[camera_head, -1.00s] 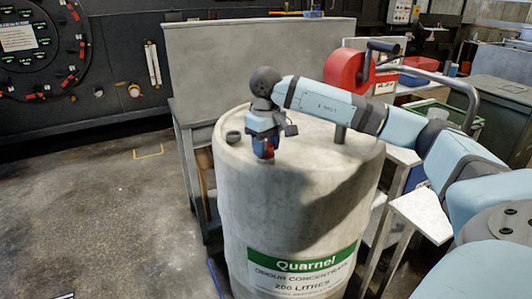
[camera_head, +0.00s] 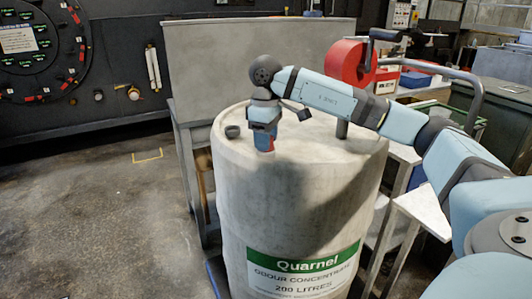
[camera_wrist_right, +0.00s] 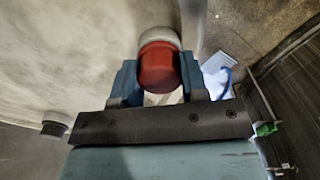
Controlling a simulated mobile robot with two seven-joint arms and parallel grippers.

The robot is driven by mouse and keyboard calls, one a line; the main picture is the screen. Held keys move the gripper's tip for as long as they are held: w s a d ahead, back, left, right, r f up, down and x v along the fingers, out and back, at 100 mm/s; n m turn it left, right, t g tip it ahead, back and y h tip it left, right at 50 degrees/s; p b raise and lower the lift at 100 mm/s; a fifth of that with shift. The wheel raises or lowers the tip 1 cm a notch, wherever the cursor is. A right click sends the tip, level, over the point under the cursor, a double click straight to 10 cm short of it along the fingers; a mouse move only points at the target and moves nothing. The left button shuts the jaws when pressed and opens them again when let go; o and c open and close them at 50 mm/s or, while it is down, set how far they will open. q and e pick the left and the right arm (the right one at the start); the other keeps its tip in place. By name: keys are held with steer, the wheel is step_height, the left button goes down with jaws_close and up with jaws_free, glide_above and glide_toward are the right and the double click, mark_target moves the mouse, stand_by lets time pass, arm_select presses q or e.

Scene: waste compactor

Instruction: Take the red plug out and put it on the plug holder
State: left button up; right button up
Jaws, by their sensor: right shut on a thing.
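My right gripper (camera_head: 263,143) is over the near left part of the drum's top (camera_head: 318,150). It is shut on the red plug (camera_wrist_right: 160,66), which sits between its two blue fingers in the right wrist view. A pale grey round part (camera_wrist_right: 158,36) shows just beyond the plug; I cannot tell whether it belongs to the plug or to the drum. In the head view only a sliver of red shows at the fingertips. I cannot pick out the plug holder for sure. My left gripper is not in view.
A red reel with a crank (camera_head: 347,62) is behind the arm. A grey panelled bench (camera_head: 255,60) stands behind the drum. The floor at left is clear.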

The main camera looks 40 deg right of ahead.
stand_by(0.4)
steer(key=o, duration=1.1)
steer(key=shift+c, duration=0.2)
steer(key=shift+c, duration=0.2)
